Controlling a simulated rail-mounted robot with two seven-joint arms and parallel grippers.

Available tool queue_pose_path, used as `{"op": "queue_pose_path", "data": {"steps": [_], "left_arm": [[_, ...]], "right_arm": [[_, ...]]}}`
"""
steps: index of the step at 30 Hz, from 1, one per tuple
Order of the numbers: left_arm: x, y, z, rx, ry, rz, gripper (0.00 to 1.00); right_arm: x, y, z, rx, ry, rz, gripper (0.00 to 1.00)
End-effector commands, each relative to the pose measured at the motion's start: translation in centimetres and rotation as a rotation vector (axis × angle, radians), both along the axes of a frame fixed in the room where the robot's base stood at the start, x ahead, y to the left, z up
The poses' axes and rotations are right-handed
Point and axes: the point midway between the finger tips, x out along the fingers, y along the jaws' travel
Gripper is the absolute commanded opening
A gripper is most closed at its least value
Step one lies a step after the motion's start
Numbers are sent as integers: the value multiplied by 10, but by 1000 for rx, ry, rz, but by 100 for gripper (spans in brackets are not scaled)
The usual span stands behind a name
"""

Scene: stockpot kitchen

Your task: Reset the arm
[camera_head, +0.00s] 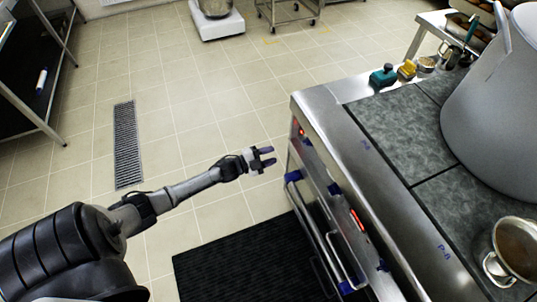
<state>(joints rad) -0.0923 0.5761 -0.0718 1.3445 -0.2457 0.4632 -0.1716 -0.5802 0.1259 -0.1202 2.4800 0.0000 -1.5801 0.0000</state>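My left arm comes in from the lower left and is stretched out over the floor. My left gripper (268,158) is at its end, open and empty, with its two dark fingertips apart. It is in front of the left corner of the steel stove (310,110) and looks apart from it. My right gripper is not in view.
A large grey stockpot (490,125) and a small pot (517,248) stand on the stove. A green item (383,76) and a yellow item (407,69) sit at its back edge. A black mat (240,262) lies on the floor. The tiled floor at left is mostly clear.

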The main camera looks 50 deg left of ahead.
Motion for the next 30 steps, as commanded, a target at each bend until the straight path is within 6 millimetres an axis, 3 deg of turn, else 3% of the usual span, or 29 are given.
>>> {"op": "queue_pose_path", "data": {"steps": [23, 26, 30], "left_arm": [[-3, 2, -1, -8, 5, 3, 38], [-2, 9, -8, -9, 54, 50, 38], [-1, 35, -33, -3, 208, 215, 38]], "right_arm": [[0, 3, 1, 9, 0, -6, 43], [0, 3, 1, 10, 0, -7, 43], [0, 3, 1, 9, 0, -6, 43]]}}
